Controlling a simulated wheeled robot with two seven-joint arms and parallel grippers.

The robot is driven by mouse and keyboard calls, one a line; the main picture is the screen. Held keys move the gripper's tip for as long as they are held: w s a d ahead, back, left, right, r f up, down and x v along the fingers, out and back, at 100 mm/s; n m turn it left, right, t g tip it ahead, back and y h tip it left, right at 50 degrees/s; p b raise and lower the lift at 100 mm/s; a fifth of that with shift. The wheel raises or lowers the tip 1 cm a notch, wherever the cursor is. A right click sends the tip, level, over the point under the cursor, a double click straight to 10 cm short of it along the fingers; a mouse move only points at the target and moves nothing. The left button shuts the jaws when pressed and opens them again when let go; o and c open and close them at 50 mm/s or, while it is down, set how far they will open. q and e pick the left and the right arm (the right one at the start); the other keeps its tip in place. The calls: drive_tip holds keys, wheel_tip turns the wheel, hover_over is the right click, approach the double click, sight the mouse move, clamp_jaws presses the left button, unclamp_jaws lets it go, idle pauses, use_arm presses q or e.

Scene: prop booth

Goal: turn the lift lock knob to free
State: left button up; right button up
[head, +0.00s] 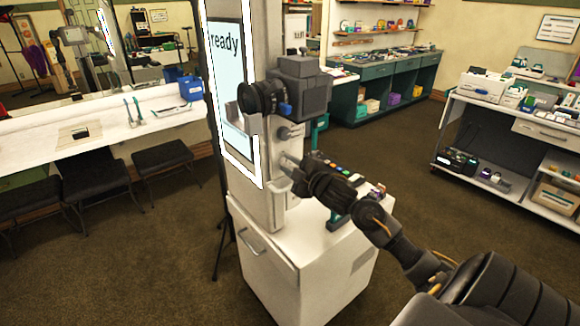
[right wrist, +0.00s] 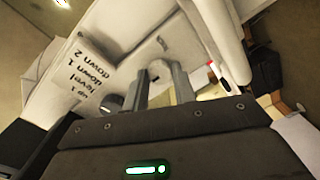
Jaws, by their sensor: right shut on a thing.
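A tall pale column (head: 262,180) stands on a white cabinet and carries a black camera (head: 300,85). My right gripper (head: 288,162) reaches in from the right to the column's side, below a round grey knob (head: 290,132). In the right wrist view, the two fingers (right wrist: 160,85) are shut on a small grey part, which I take as the lift lock knob (right wrist: 158,69). The fingers hide most of it, so its turn setting cannot be read. A dark round knob (right wrist: 113,102) sits beside the fingers, near a printed label (right wrist: 85,75) with level settings. My left gripper is out of view.
A lit screen reading "ready" (head: 228,75) is on the column's left. A shelf unit (head: 500,130) stands at the right. Open carpet lies between.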

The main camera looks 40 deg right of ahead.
drive_tip(key=o, duration=1)
drive_tip(key=shift+s, duration=0.1)
drive_tip(key=shift+s+f, duration=0.1)
drive_tip(key=shift+s, duration=0.3)
drive_tip(key=s+b, duration=0.2)
drive_tip(key=s, duration=0.7)
drive_tip(key=shift+s+r, duration=0.3)
drive_tip(key=shift+s, duration=0.1)
drive_tip(key=shift+a, duration=0.1)
